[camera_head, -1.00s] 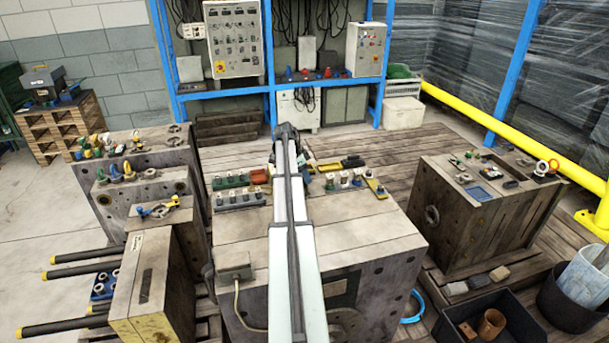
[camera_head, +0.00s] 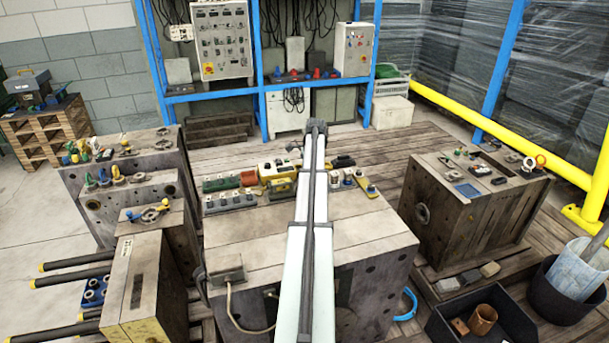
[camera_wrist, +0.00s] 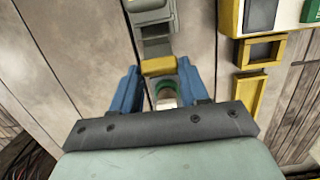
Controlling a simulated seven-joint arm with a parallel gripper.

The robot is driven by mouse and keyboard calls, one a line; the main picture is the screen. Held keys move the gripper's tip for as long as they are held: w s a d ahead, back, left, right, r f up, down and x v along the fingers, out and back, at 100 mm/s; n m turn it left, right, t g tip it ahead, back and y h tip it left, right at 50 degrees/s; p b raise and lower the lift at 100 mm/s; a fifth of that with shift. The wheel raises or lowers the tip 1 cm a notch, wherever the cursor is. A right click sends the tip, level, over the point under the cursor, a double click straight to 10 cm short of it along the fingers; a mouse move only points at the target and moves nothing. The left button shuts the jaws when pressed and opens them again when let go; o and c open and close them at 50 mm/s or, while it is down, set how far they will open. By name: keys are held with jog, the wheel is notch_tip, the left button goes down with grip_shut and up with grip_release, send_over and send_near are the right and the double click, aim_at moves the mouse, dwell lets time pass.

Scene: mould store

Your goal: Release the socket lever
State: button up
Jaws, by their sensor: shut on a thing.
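In the wrist view my gripper (camera_wrist: 159,82) has its two blue fingers around a short yellow bar, which I take as the socket lever (camera_wrist: 158,66). The bar spans the gap between the fingertips, at the near end of a grey socket body (camera_wrist: 156,32). A green ring (camera_wrist: 165,88) and a pale round part lie just below the bar, between the fingers. The fingers are shut on the bar. In the head view my arm covers the gripper and the socket, above the middle wooden-topped block (camera_head: 255,240).
A red-and-green connector row (camera_head: 228,182) and a grey row of fittings (camera_head: 230,200) lie left of my arm. A yellow frame (camera_wrist: 257,52) stands close to the right of the fingers. Another block (camera_head: 470,205) stands at right, a black bin (camera_head: 480,325) before it.

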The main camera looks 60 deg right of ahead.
jog(key=shift+s+d+f, duration=0.35)
jog(key=shift+s+d, duration=0.05)
jog(key=shift+s, duration=0.05)
jog(key=shift+d, duration=0.1)
jog(key=o, duration=0.7)
jog(key=shift+s, duration=0.1)
jog(key=o, duration=0.4)
jog(key=shift+c, duration=0.2)
jog(key=shift+r, duration=0.1)
notch_tip(320, 180, up, 13)
jog(key=s+d, duration=0.1)
jog(key=shift+r, duration=0.2)
jog(key=shift+d, duration=0.1)
